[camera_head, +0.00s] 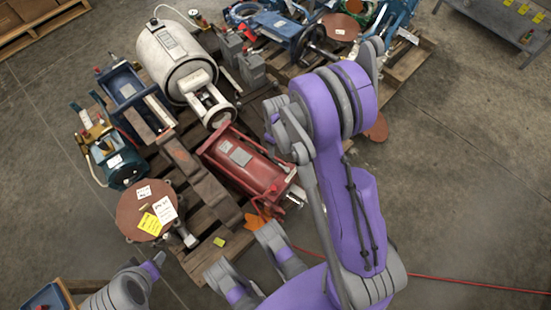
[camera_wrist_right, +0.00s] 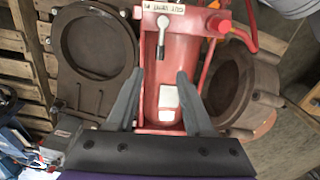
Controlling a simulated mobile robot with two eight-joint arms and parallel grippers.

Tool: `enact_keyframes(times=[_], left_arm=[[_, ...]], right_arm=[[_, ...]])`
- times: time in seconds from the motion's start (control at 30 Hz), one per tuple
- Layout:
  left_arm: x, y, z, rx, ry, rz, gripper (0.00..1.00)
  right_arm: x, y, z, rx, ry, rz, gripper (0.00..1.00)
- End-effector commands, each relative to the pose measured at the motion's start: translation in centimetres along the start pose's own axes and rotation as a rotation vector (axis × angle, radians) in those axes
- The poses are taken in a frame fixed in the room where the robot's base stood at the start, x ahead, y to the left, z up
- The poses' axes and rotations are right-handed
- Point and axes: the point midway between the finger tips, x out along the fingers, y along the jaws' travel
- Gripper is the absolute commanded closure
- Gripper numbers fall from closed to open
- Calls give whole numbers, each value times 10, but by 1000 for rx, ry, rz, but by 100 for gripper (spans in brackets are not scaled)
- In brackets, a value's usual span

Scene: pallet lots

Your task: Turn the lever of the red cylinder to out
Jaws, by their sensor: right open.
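The red cylinder (camera_head: 235,157) lies on the wooden pallet, its near end toward the lower right in the head view. The red cylinder (camera_wrist_right: 165,80) runs up the middle of the right wrist view. Its silver lever (camera_wrist_right: 162,38) lies along the cylinder below a white label strip (camera_wrist_right: 163,8) with small black lettering. I cannot tell which mark the lever is on. My right gripper (camera_wrist_right: 160,73) is open and empty. Its fingers appear either side of the cylinder body, below the lever in that view.
A brown ring flange (camera_wrist_right: 98,45) and a round brown fitting (camera_wrist_right: 240,85) flank the cylinder in the wrist view.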

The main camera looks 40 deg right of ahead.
Motion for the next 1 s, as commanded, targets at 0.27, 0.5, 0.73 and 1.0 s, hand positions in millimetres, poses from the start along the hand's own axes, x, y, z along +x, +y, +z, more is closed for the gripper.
enact_keyframes(times=[0.27,0.5,0.73,1.0], left_arm=[[20,0,5,0,-6,0,39],[30,0,8,0,-9,0,39],[32,0,8,0,-10,0,39],[32,0,8,0,-10,0,39]], right_arm=[[54,0,-1,-1,1,0,48],[89,0,-1,-1,1,1,48],[98,0,-1,0,2,1,48],[98,0,-1,0,2,1,59]])
